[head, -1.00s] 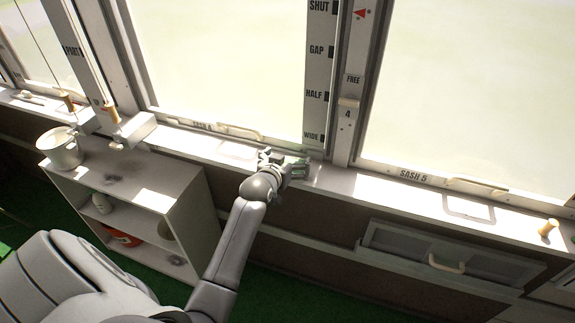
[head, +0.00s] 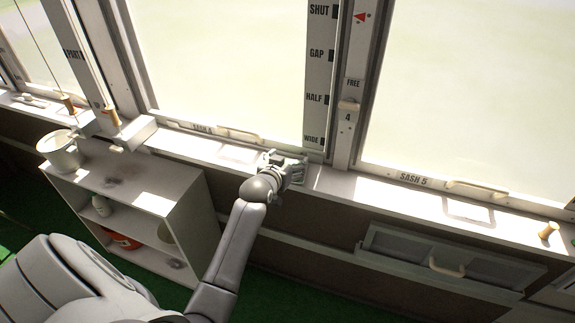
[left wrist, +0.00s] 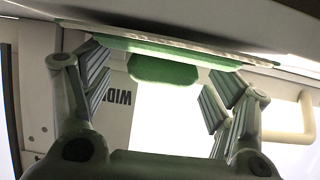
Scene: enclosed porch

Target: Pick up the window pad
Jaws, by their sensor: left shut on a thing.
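The window pad shows in the left wrist view as a green block (left wrist: 163,69) under a wider green-edged strip, between my left gripper's fingers. My left gripper (head: 287,162) is at the white window sill, just below the WIDE mark on the post, and it also shows in the left wrist view (left wrist: 160,72). It is shut on the pad. In the head view my fingers mostly hide the pad, and I cannot tell whether it still touches the sill. My right gripper is not in view.
The sill (head: 365,190) runs along the windows, with a sash handle (head: 237,134) behind my gripper. A low shelf unit (head: 150,185) with a white pot (head: 60,152) stands at left. A wooden peg (head: 548,229) stands on the sill at far right. A glazed hatch (head: 432,255) lies below.

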